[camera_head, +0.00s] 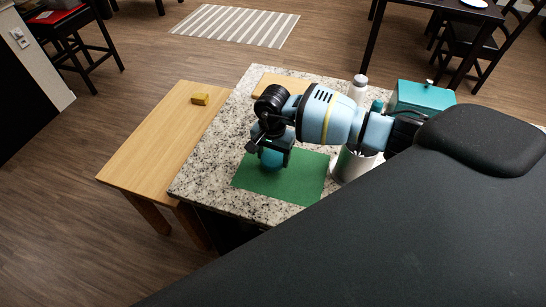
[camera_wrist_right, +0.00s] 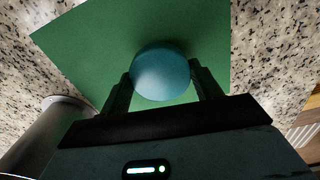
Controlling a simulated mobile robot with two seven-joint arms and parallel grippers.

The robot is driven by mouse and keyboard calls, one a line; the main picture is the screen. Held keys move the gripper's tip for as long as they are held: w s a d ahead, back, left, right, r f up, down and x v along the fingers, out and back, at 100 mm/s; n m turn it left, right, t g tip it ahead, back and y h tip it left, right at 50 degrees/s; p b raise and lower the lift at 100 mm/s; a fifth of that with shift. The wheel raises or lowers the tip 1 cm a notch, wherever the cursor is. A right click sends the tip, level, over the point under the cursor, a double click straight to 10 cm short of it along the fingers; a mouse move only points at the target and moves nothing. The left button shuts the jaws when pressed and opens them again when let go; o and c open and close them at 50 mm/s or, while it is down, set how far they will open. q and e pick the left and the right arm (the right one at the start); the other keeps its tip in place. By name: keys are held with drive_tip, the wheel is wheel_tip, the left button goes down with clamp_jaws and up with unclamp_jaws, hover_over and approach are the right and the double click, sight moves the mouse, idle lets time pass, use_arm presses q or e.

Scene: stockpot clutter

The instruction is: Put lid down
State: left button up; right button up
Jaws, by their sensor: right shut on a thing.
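My right gripper (camera_head: 272,157) points down over the green mat (camera_head: 303,180) on the speckled counter. It is shut on a round teal thing, seemingly the lid (camera_head: 271,159), which shows partly below the fingers. In the right wrist view the lid (camera_wrist_right: 161,73) is a smooth teal disc between the two fingers of the gripper (camera_wrist_right: 162,80), with the green mat (camera_wrist_right: 95,50) behind it. I cannot tell whether the lid touches the mat. My left gripper is not in view.
A pale grey cylindrical container (camera_head: 350,166) stands right of the mat. A white-topped bottle (camera_head: 357,88) and a teal box (camera_head: 424,97) stand farther back. The counter (camera_head: 222,150) left of the mat is clear.

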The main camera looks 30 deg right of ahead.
drive_tip(key=shift+w+f, duration=0.1)
drive_tip(key=shift+f, duration=0.55)
drive_tip(key=shift+f, duration=0.5)
drive_tip(key=o, duration=1.2)
